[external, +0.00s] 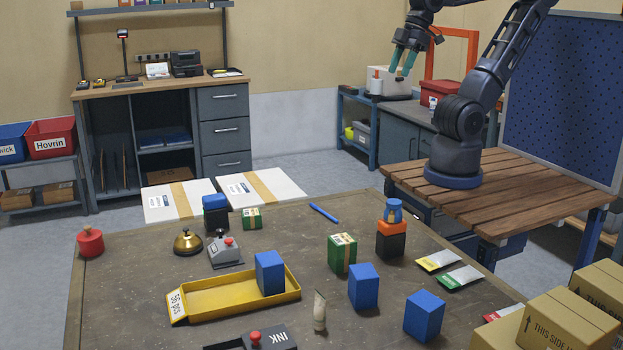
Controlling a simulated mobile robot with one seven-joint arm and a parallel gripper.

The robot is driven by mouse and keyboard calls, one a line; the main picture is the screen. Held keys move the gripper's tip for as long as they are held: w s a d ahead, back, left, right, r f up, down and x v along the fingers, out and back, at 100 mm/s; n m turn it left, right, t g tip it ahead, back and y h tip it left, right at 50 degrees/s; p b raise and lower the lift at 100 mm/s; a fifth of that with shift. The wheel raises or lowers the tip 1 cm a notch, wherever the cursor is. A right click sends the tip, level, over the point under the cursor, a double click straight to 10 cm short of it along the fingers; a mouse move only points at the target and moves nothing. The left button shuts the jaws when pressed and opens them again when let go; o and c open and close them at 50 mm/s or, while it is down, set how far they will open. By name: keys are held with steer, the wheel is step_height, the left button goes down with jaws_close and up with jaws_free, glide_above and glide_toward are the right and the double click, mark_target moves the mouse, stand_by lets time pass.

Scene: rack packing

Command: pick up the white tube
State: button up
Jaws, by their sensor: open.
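The white tube (319,311) stands upright near the front middle of the dark table, just right of the yellow tray's front corner. It looks pale and small, with a narrower lower end. My gripper (403,74) is high at the upper right, above and beyond the table's far side. It has teal fingers pointing down, open and empty. It is well apart from the tube.
A yellow tray (215,303) holding a blue box (270,273) is left of the tube. Blue boxes (363,286) (424,316) stand to its right, a green box (342,254) behind. Cartons (567,325) fill the right front corner.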

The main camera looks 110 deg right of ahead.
steer(key=w+a+r+n+g, duration=0.1)
steer(key=w+a+n, duration=0.2)
steer(key=w, duration=0.5)
steer(key=w+a+r+n, duration=0.1)
steer(key=w+a+n, duration=0.15)
steer(key=w, duration=0.55)
steer(key=n+g, duration=0.4)
steer(key=n, duration=1)
glide_above(320, 306)
steer(key=d, duration=0.2)
steer(key=shift+m, duration=0.25)
step_height(320, 306, down, 30)
steer(key=shift+s+a, duration=0.1)
steer(key=shift+s, duration=0.05)
steer(key=shift+a+f, duration=0.1)
steer(key=shift+f, duration=0.15)
step_height(320, 306, down, 5)
steer(key=shift+f, duration=0.2)
steer(key=shift+a+f, duration=0.15)
steer(key=shift+f, duration=1.15)
steer(key=shift+a+f, duration=0.1)
steer(key=shift+f, duration=1.2)
